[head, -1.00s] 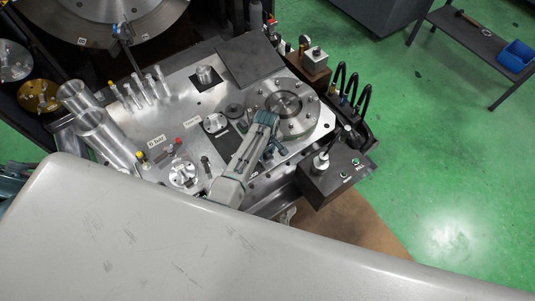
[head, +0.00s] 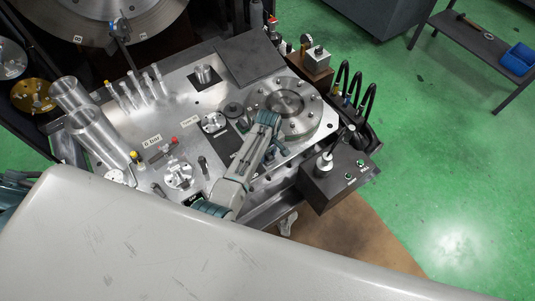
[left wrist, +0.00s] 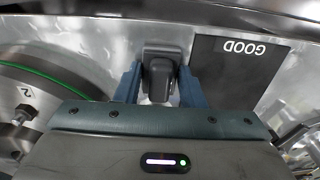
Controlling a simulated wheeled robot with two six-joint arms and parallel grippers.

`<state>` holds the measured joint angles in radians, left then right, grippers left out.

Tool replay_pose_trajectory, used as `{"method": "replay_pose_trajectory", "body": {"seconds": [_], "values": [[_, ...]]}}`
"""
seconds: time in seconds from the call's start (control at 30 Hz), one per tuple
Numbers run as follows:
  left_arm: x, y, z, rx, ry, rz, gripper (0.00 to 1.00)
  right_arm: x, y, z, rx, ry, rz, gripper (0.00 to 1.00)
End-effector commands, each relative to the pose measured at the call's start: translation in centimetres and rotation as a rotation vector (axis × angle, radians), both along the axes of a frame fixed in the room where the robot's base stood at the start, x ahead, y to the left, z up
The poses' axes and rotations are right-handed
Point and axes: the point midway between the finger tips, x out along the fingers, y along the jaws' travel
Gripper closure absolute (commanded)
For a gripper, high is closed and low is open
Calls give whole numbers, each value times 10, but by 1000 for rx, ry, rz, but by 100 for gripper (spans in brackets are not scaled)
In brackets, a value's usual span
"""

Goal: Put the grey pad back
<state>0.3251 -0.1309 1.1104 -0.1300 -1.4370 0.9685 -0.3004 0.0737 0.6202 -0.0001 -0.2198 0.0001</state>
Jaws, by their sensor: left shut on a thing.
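My left gripper (left wrist: 158,88) has its two blue fingers on either side of a small dark grey block, which I take as the grey pad (left wrist: 161,66). It is shut on this block, close above the bright metal plate; I cannot tell whether the block touches the plate. A dark rectangle marked GOOD (left wrist: 236,62) lies just right of the fingers in the left wrist view. In the head view the left gripper (head: 268,152) is at the near side of the round chuck (head: 285,102), and its arm hides the pad. My right gripper is not in view.
The metal plate (head: 178,112) carries several clear vials (head: 140,90), two metal cylinders (head: 90,125) at the left and a dark square sheet (head: 249,58) at the back. A black control box (head: 335,180) stands right of the gripper. Green floor (head: 420,150) is open at the right.

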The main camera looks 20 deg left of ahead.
Motion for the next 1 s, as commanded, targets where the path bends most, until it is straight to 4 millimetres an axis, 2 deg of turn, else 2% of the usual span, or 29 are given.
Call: {"method": "replay_pose_trajectory", "body": {"seconds": [0.07,0.1,0.2,0.47,0.63,0.77,1.0], "values": [[0,0,-3,0,0,0,90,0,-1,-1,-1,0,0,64],[0,0,-3,0,0,0,60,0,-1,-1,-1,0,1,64],[0,0,-2,0,0,0,43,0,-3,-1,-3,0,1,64],[0,0,-2,0,0,0,43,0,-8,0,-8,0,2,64],[1,0,9,0,-2,0,43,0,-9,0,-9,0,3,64],[0,-1,29,-2,-4,1,43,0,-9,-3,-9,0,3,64],[1,0,81,0,-5,0,43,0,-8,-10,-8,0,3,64]]}}
